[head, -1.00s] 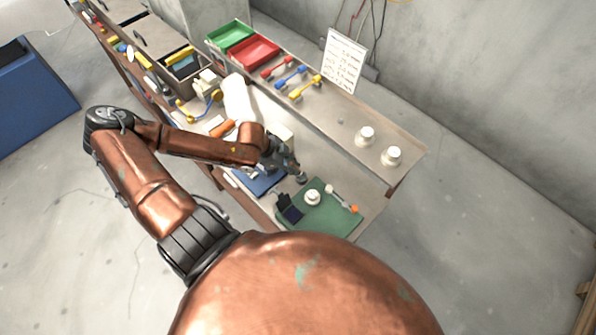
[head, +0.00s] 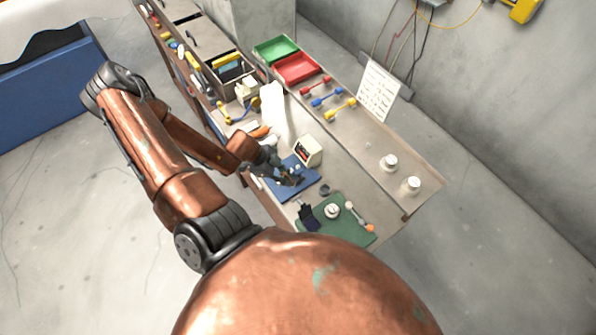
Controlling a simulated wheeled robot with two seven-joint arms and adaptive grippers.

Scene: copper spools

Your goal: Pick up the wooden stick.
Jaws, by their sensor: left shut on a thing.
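My left gripper (head: 288,177) is low over the blue mat (head: 300,187) on the workbench. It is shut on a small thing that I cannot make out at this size. I cannot pick out the wooden stick with certainty. A short orange-brown piece (head: 260,132) lies beside the white roll-like sheet (head: 276,112), behind my left wrist, and I cannot tell whether it is wood.
A white box (head: 308,150) stands just behind the blue mat, and a dark ring (head: 325,190) lies by its right corner. A green mat (head: 345,234) holds a white spool (head: 331,211). Red (head: 297,68) and green (head: 277,49) trays sit on the rear shelf.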

